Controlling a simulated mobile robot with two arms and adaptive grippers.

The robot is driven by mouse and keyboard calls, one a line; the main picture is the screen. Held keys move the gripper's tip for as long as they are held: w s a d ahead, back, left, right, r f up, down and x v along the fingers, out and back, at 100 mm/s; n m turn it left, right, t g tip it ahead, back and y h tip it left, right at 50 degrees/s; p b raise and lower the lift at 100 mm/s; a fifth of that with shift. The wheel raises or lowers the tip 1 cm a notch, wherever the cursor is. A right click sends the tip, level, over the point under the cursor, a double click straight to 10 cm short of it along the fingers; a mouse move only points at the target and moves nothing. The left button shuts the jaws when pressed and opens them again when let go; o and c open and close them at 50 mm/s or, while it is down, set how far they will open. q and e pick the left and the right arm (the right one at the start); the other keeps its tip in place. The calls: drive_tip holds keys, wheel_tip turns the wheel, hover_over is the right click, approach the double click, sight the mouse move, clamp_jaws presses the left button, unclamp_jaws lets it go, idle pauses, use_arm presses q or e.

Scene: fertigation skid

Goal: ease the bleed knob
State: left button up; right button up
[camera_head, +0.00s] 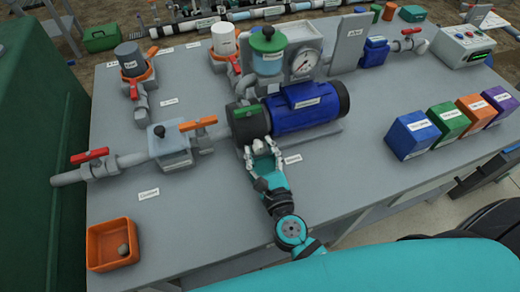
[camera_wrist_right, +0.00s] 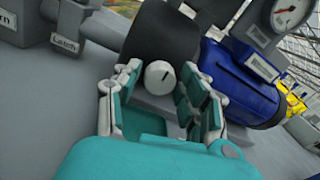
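The bleed knob looks to be the small round white knob (camera_wrist_right: 159,75) with a dark index mark, on the near face of the pump body. In the right wrist view it sits between the fingertips of my right gripper (camera_wrist_right: 156,82), with a slim gap on either side. The gripper is open around or just short of it; the depth is hard to tell. My left gripper is out of view.
A blue motor (camera_head: 300,107) lies right of the pump head, with a gauge (camera_head: 304,62) behind it. A pipe with a red-handled valve (camera_head: 92,155) runs left. An orange tray (camera_head: 110,243) holds a grey round object. Coloured boxes (camera_head: 413,134) stand right. The front bench is mostly clear.

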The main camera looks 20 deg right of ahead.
clamp_jaws()
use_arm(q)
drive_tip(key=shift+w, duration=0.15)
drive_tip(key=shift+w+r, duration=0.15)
use_arm(e)
drive_tip(key=shift+n, duration=0.4)
drive_tip(key=n+p, duration=0.1)
drive_tip(key=n, duration=0.2)
drive_tip(key=shift+r+p, duration=0.1)
drive_tip(key=shift+p, duration=0.25)
drive_tip(key=n+p, duration=0.1)
drive_tip(key=n, duration=0.3)
drive_tip(key=shift+n+p, duration=0.3)
drive_tip(key=shift+p, duration=0.1)
drive_tip(key=n+p, duration=0.2)
drive_tip(key=n, duration=0.2)
drive_tip(key=shift+n+t+y, duration=0.3)
drive_tip(key=shift+y, duration=0.1)
use_arm(q)
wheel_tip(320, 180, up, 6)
drive_tip(key=p, duration=0.1)
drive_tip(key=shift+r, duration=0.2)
use_arm(e)
drive_tip(key=shift+n, duration=1.5)
drive_tip(key=shift+f, duration=0.2)
